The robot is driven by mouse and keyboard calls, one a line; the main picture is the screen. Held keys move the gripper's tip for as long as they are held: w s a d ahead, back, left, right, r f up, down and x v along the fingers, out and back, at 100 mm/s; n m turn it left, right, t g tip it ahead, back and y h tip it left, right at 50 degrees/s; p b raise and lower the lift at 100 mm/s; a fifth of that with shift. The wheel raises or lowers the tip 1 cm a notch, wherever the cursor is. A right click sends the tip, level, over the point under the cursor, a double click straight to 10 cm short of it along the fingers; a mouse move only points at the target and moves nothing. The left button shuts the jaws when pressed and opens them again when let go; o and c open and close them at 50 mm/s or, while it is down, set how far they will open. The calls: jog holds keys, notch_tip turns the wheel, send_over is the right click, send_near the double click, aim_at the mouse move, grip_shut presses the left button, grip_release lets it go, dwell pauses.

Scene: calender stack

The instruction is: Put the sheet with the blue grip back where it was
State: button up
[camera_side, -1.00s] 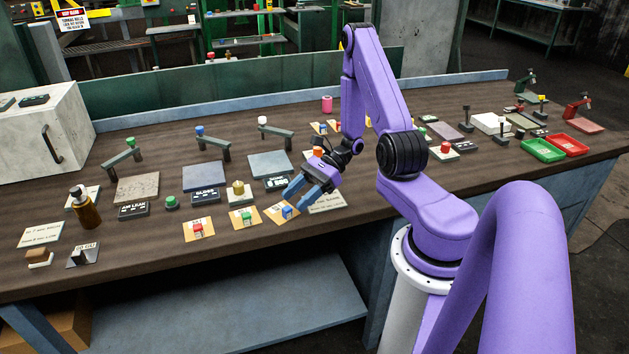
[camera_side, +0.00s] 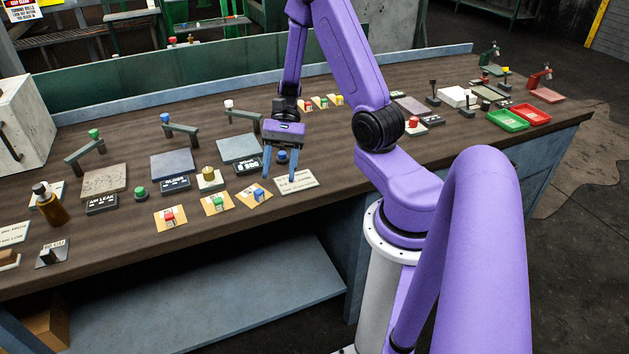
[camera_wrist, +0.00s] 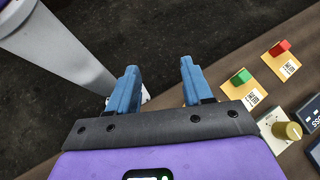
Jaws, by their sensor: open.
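The tan sheet with the blue grip (camera_side: 257,196) lies flat on the bench near its front edge in the side view. It is the right one in a row with a green-grip sheet (camera_side: 217,203) and a red-grip sheet (camera_side: 170,218). My gripper (camera_side: 279,180) points down just right of and behind the blue-grip sheet, open, with nothing between its fingers. In the wrist view my gripper (camera_wrist: 158,72) is open over dark floor. The green-grip sheet (camera_wrist: 242,79) and red-grip sheet (camera_wrist: 281,50) show at right there; the blue-grip sheet is not visible.
A white label card (camera_side: 298,181) lies right of the fingers. A blue knob (camera_side: 282,156) stands behind them. More tan sheets (camera_side: 320,104) lie further back. A brass knob (camera_side: 208,173) and a grey plate (camera_side: 238,149) with a post arm are to the left.

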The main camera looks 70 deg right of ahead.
jog(key=s+a+r+n+t+h, duration=0.1)
jog(key=s+a+r+n+h, duration=0.3)
jog(key=n, duration=0.8)
jog(key=s+a+r+n+t+h, duration=0.1)
jog(key=s+a+r+n+h, duration=0.4)
jog(key=n, duration=0.8)
jog(key=s+a+h, duration=0.1)
jog(key=s+a, duration=0.2)
jog(key=s, duration=0.1)
jog(key=shift+s+a+n+t, duration=0.25)
jog(key=shift+n+t, duration=0.05)
jog(key=shift+t, duration=0.1)
